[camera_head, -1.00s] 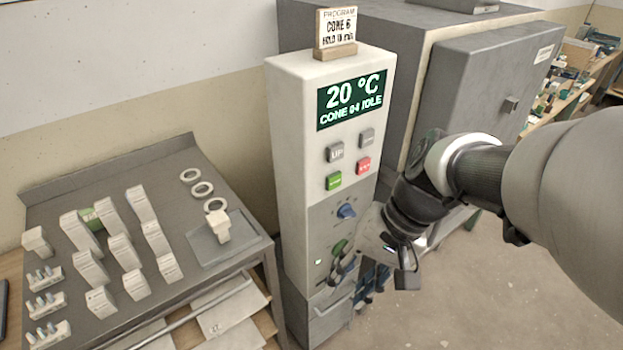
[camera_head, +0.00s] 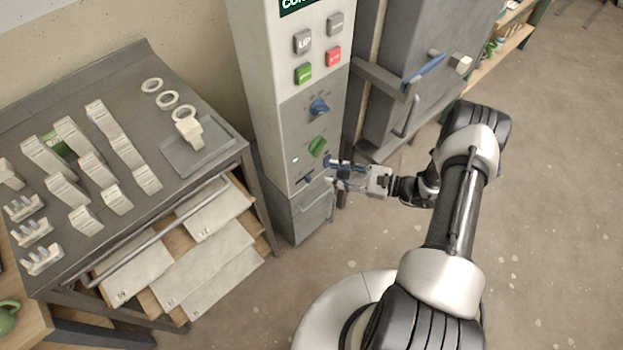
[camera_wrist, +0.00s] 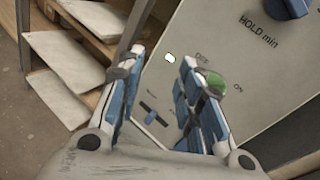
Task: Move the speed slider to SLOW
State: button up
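The speed slider is the small blue knob (camera_head: 308,178) low on the front of the grey control panel (camera_head: 290,138). In the wrist view the blue slider (camera_wrist: 150,112) sits in a short slanted slot, seen between my fingers. Its SLOW label is not readable, so I cannot tell its setting. My gripper (camera_head: 332,173) is open and empty, with its fingers pointing left at the panel, just right of the slider. In the wrist view the gripper (camera_wrist: 161,58) has its two blue-padded fingers spread apart. I cannot tell whether a finger touches the panel.
A green switch (camera_head: 318,146) marked ON is just above the slider, partly behind a finger in the wrist view. A blue HOLD min knob (camera_head: 319,106) is higher. A cart (camera_head: 247,150) with boards on its shelves stands left; the kiln (camera_head: 430,60) is right.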

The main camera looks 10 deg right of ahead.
jog(key=s+d+f+m+t+h, duration=0.2)
jog(key=s+f+m+t+h, duration=0.15)
jog(key=f, duration=0.45)
jog(key=s+d+f+m+t+h, duration=0.1)
jog(key=s+f+m+t+h, duration=0.15)
jog(key=f+m, duration=0.4)
jog(key=n+b, duration=0.1)
jog(key=b, duration=0.2)
send_near(310, 179)
jog(key=shift+t+y, duration=0.3)
jog(key=shift+y, duration=0.1)
jog(key=x, duration=0.6)
jog(key=f+x, duration=0.1)
jog(key=x, duration=0.2)
jog(key=shift+w, duration=0.2)
jog(key=shift+d, duration=0.1)
jog(key=shift+c, duration=0.2)
grip_shut()
